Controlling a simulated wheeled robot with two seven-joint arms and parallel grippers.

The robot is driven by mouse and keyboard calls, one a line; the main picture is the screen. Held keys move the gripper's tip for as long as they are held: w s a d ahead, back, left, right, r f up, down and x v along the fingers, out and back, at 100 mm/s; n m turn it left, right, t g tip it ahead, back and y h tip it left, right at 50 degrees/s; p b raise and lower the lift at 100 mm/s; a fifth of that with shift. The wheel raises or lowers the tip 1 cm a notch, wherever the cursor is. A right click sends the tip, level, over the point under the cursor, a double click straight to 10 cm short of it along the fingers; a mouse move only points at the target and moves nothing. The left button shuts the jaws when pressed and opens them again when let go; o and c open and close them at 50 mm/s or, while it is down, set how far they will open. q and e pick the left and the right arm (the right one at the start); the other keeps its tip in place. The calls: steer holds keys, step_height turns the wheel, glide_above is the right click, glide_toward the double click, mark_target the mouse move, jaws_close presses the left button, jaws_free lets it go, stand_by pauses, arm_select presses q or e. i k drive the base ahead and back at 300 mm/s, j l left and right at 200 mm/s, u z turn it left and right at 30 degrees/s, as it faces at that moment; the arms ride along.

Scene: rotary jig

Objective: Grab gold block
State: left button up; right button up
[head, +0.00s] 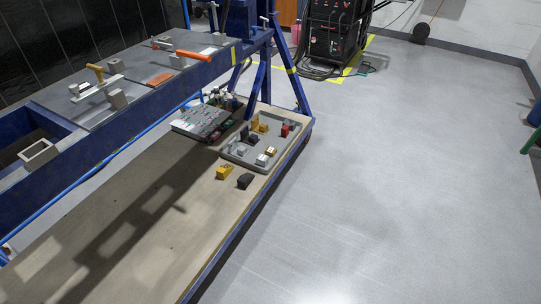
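A gold block (224,173) lies on the wooden bench top (150,222), left of a black block (245,181) and just in front of a grey tray (233,159). The tray holds several small blocks, among them gold, red, black and light grey ones. Neither of my grippers shows in the head view.
A blue jig frame (100,137) with clamps on its plate runs above the bench on the left. A grey panel with small parts (201,122) sits beside the tray. A black machine (333,32) stands at the back. The floor (400,180) on the right is clear.

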mark_target(269, 151)
steer(key=i+l+u, duration=0.1)
steer(key=i+u, duration=0.25)
steer(key=i+l+u, duration=0.1)
steer(key=u, duration=0.25)
steer(key=i+l+u, duration=0.15)
steer(key=l+u, duration=0.2)
